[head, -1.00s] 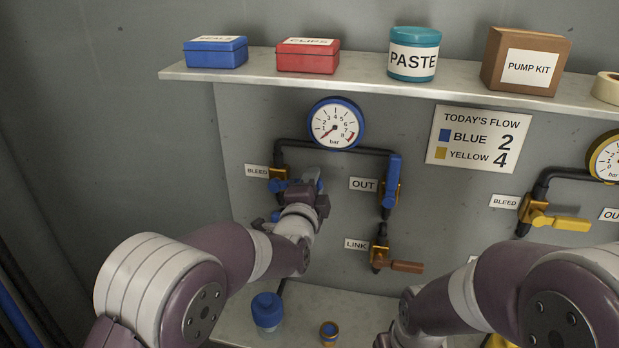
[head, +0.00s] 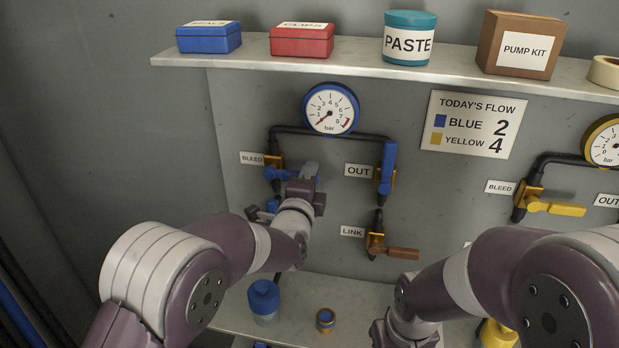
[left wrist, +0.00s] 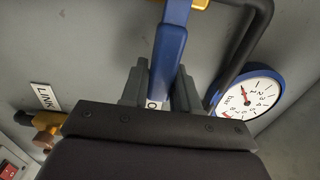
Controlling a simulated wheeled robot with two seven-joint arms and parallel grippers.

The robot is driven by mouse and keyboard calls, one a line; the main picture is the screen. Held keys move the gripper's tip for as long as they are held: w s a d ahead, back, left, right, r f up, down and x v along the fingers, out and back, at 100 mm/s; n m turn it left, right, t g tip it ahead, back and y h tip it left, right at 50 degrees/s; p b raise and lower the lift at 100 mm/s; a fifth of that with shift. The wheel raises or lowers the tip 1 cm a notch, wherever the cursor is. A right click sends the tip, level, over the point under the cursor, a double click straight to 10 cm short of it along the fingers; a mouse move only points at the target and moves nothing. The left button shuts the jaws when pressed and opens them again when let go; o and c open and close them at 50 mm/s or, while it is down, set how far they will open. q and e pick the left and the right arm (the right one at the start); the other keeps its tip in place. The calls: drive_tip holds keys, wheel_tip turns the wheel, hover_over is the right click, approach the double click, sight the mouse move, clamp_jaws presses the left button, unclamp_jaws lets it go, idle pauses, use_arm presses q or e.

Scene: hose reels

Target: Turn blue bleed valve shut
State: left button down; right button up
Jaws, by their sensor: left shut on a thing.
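The blue bleed valve has a brass body (head: 273,161) right of its BLEED label (head: 251,158). Its blue handle (head: 283,173) points right, roughly level, in the head view. My left gripper (head: 309,172) is at the handle's free end, partly hiding it. In the left wrist view the blue handle (left wrist: 169,50) runs from the brass body (left wrist: 197,3) down between my left gripper's fingers (left wrist: 158,92), which are shut on it. My right gripper's fingers are out of frame; only its arm and wrist show at the bottom.
The blue gauge (head: 330,108) above reads low. The blue OUT handle (head: 388,166) hangs upright to the right, with the orange-brown LINK handle (head: 403,253) below it. A shelf (head: 360,68) with boxes runs above. A blue-capped jar (head: 264,298) stands on the lower ledge.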

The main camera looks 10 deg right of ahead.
use_arm(q)
drive_tip(key=c, duration=0.9)
unclamp_jaws()
drive_tip(key=shift+f, duration=0.1)
drive_tip(key=b+v, duration=0.1)
drive_tip(key=v, duration=1.1)
drive_tip(key=shift+s+a+b, duration=0.1)
drive_tip(key=shift+s+b, duration=0.25)
drive_tip(key=shift+s, duration=0.05)
